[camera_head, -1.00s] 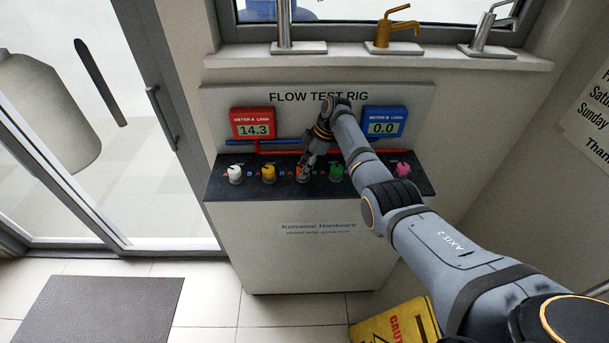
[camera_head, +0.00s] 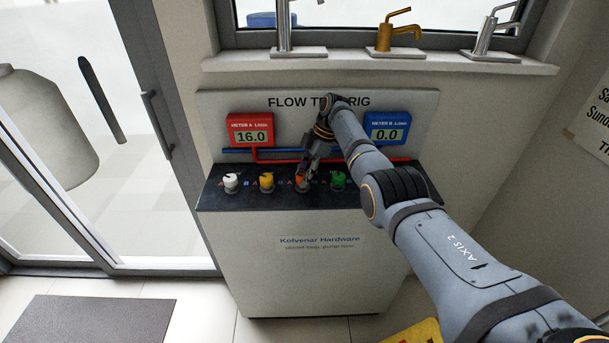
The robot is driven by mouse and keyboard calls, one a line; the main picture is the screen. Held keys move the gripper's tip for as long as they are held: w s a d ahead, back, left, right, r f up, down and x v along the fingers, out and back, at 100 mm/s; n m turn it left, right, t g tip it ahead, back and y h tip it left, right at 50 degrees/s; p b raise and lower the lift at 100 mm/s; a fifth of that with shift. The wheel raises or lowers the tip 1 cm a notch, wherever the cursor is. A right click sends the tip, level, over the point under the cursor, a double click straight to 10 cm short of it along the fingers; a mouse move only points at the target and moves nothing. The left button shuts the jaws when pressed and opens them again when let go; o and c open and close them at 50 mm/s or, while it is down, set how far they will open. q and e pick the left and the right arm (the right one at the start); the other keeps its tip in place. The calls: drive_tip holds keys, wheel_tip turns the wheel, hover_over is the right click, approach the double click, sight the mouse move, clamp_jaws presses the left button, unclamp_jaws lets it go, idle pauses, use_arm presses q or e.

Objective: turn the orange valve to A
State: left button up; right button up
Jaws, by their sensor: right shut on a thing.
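The orange valve (camera_head: 301,182) is on the dark top of the flow test rig, between the yellow valve (camera_head: 266,181) and the green valve (camera_head: 338,180). My right gripper (camera_head: 303,175) reaches down from above and is shut on the orange valve, covering part of it. The exact pointer direction of the orange valve is too small to tell. Red meter A (camera_head: 250,131) reads 16.0 and blue meter B (camera_head: 387,128) reads 0.0. My left gripper is not in view.
A white valve (camera_head: 231,182) stands at the left end of the rig top (camera_head: 216,201). Taps, including a brass one (camera_head: 388,35), stand on the sill above. A yellow caution sign (camera_head: 417,334) is on the floor.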

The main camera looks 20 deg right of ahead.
drive_tip(key=o, duration=1.2)
drive_tip(key=v, duration=0.7)
drive_tip(key=shift+d+r, duration=0.1)
drive_tip(key=shift+r, duration=0.15)
